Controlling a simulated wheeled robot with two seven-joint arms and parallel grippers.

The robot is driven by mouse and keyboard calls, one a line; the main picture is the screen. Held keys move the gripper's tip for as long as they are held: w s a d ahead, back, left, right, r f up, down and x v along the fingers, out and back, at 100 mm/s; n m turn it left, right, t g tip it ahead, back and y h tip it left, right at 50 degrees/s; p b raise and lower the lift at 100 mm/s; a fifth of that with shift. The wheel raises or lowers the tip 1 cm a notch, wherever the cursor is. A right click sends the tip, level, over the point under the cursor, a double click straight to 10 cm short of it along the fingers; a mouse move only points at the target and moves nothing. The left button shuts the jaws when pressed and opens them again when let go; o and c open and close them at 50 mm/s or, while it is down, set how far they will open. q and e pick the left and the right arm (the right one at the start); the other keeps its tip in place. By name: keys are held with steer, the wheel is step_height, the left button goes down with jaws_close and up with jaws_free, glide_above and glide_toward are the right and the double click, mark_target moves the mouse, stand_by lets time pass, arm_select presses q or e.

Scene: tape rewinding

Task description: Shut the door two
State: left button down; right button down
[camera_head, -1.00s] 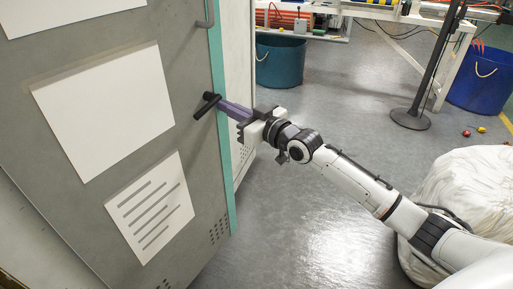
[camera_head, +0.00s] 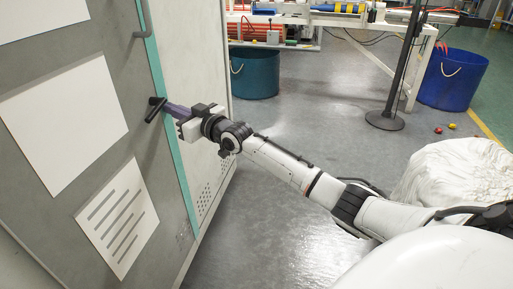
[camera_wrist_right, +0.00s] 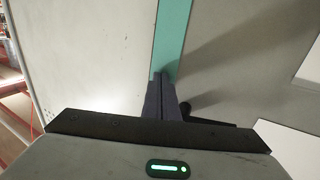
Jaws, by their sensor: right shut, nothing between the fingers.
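The door (camera_head: 115,65) is a tall grey panel at the left of the head view, with white sheets on it. A teal strip (camera_head: 181,180) runs down its right edge, and a black bar handle (camera_head: 153,110) sits near that edge. Beyond the strip is a pale panel (camera_head: 215,150) with vent holes. My right gripper (camera_head: 168,107) is shut and empty, its dark fingertips at the strip beside the handle. In the wrist view the closed fingers (camera_wrist_right: 161,98) overlap the teal strip (camera_wrist_right: 172,40), with the handle (camera_wrist_right: 187,108) just right. Exact contact is unclear. My left gripper is out of view.
A teal bin (camera_head: 255,75) and a white workbench (camera_head: 340,20) stand at the back. A black post on a round base (camera_head: 385,121), a blue bin (camera_head: 450,82) and a white covered bundle (camera_head: 460,175) are at the right. The middle floor is clear.

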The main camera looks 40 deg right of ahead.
steer(key=shift+w+a+r, duration=0.15)
steer(key=shift+a+r, duration=0.15)
steer(key=shift+r, duration=0.2)
arm_select(q)
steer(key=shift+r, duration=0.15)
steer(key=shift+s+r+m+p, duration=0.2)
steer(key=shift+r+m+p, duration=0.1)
steer(key=shift+p, duration=1.15)
arm_select(e)
steer(key=s+d+f, duration=0.1)
steer(key=s+d, duration=0.7)
steer(key=s, duration=0.4)
